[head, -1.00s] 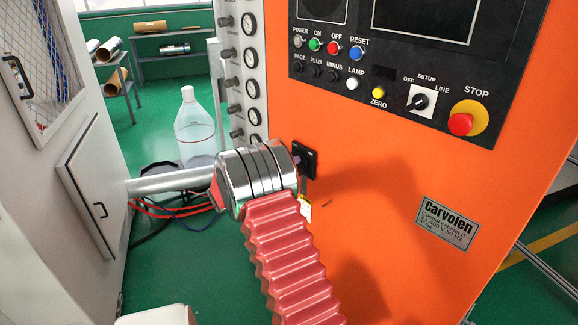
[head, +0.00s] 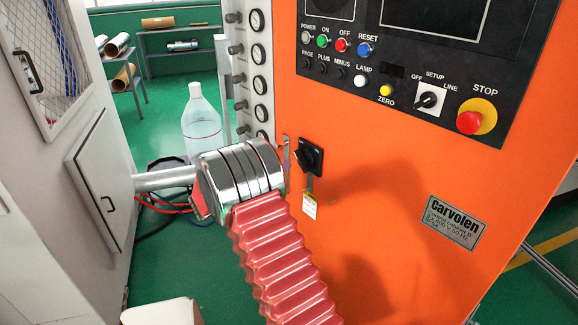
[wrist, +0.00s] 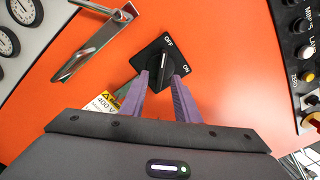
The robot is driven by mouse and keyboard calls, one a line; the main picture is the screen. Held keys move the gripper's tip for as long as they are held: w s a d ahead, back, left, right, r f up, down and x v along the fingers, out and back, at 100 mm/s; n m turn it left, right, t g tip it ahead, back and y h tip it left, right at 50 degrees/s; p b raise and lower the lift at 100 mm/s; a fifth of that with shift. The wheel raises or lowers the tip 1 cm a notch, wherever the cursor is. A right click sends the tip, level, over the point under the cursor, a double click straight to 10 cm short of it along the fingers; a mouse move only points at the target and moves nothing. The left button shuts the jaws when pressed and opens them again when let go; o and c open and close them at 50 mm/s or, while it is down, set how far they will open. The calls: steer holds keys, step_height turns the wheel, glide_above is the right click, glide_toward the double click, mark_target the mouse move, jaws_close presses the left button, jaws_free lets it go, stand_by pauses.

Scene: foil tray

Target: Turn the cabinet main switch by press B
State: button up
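The main switch (head: 309,157) is a black rotary knob on a square black plate on the orange cabinet (head: 385,220). In the wrist view the knob (wrist: 165,67) points up towards OFF; ON is at the plate's right corner. My gripper (wrist: 162,77) has its two purple fingers apart, with the lower part of the knob showing between their tips. I cannot tell whether the tips reach around the knob or stay short of it. In the head view my wrist mostly hides the fingers, and the switch shows clear to its right.
The control panel (head: 420,60) with buttons and a red stop button (head: 469,122) is above right. Gauges (head: 259,83) line the left.

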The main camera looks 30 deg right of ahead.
steer(key=a, duration=0.6)
steer(key=shift+s, duration=0.4)
steer(key=shift+a, duration=0.1)
